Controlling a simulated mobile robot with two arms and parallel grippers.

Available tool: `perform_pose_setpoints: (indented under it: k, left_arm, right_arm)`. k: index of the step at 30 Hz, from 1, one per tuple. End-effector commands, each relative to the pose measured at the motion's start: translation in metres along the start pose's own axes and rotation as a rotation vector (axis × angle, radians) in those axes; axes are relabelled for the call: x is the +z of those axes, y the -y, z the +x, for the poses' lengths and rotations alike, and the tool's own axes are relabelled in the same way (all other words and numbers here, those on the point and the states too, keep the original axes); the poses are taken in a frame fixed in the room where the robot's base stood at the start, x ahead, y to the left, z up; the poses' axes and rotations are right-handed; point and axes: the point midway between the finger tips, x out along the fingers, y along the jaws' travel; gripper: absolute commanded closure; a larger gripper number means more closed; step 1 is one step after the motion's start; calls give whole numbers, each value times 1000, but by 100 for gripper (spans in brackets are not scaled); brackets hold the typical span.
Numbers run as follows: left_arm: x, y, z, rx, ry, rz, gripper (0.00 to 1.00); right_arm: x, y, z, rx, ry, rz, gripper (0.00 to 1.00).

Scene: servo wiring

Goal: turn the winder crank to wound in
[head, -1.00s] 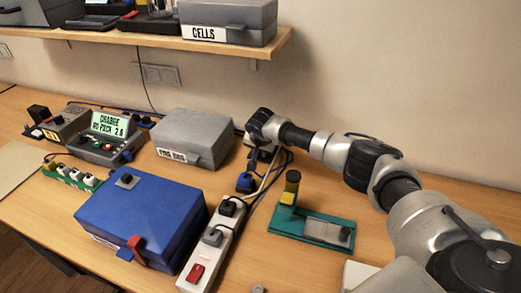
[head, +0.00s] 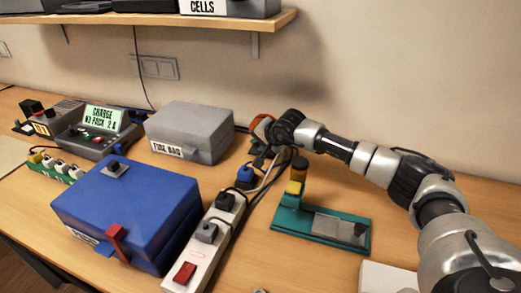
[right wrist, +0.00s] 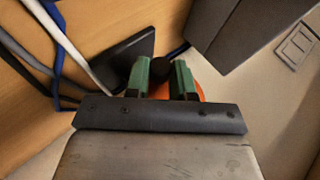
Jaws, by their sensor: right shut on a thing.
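The winder shows as an orange reel (head: 262,124) at the back of the bench, partly hidden behind my right wrist. In the right wrist view its orange disc (right wrist: 205,88) shows behind the fingers. A black crank knob (right wrist: 160,68) sits between the green fingertips of my right gripper (right wrist: 160,78), which is shut on it. In the head view the right gripper (head: 264,157) points down and left in front of the reel, and its fingers are hard to make out. The crank arm is hidden. My left gripper is not in view.
Cables (head: 258,185) run close by to the power strip (head: 217,232). A grey box (head: 190,125) stands left of the winder, and a teal fixture with an upright post (head: 296,180) stands right of the cables. A blue box (head: 130,205) is at the front left.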

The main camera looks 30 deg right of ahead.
Motion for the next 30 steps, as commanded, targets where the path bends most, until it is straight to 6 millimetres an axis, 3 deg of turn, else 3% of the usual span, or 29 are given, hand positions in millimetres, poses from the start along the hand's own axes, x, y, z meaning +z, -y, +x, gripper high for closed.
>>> perform_pose_setpoints:
  k: [15,16,20,30]
  left_arm:
    - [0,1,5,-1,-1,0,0]
    - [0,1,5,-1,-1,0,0]
    - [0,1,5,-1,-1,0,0]
    - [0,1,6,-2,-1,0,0]
  right_arm:
    - [-1,0,0,-20,-1,9,100]
    - [-1,0,0,-20,-1,9,72]
    - [0,0,0,-19,-1,9,52]
    - [-1,0,-3,-20,-1,8,51]
